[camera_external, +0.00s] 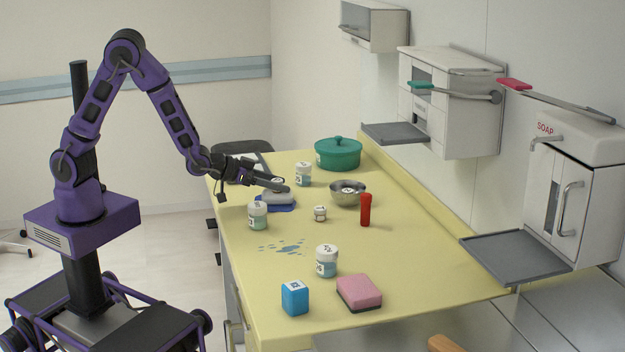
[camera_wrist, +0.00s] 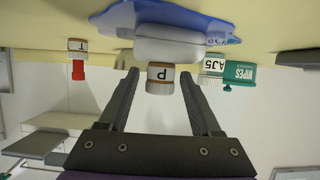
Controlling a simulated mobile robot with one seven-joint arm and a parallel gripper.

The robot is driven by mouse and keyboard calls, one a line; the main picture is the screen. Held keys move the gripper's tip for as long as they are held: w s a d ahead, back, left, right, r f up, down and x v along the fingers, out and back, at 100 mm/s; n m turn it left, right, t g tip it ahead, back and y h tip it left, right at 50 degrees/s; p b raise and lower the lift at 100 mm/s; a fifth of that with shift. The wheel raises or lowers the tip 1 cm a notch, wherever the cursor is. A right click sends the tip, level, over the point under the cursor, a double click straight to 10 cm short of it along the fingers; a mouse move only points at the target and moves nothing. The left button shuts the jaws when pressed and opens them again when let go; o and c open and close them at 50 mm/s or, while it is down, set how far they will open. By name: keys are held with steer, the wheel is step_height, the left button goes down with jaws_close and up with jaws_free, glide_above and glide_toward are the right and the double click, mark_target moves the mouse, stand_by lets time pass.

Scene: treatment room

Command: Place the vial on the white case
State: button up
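A small white vial with a brown band and the letter P (camera_wrist: 160,78) stands on the white case (camera_wrist: 168,48) in the wrist view, which appears upside down. In the external view the white case (camera_external: 279,200) lies at the table's left side, with the vial's top partly hidden by my gripper (camera_external: 275,184). In the wrist view my gripper (camera_wrist: 158,74) is open, with one finger on each side of the vial and a visible gap on both sides. A similar small vial marked T (camera_external: 320,213) stands on the table to the right; it also shows in the wrist view (camera_wrist: 77,46).
A blue cloth (camera_external: 290,208) lies under the case. Lidded jars (camera_external: 258,215), (camera_external: 303,174), a steel bowl (camera_external: 347,194), a red bottle (camera_external: 365,210) and a green pot (camera_external: 338,154) stand around. A blue box (camera_external: 295,298) and a pink sponge (camera_external: 359,292) are at the front.

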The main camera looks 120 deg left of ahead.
steer(key=shift+s+d+r+p, duration=0.1)
steer(key=shift+r+p, duration=0.2)
steer(key=v, duration=0.7)
steer(key=shift+s+d, duration=0.1)
stand_by(0.3)
